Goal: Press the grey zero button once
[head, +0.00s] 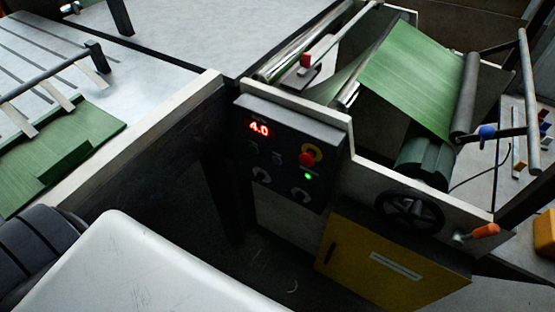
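A dark control panel (288,152) is on the front of the machine, left of centre in the head view. Its red display (259,128) reads 4.0. A red mushroom button (306,159) on a yellow ring and a lit green lamp (307,176) are at its right. I cannot tell which control is the grey zero button. Neither of my grippers is in view.
A black handwheel (410,209) and an orange-handled lever (484,231) stick out right of the panel. A yellow cabinet (390,262) is below. Green web (415,75) runs over rollers above. A table with green sheet (95,130) stands at left. The space before the panel looks clear.

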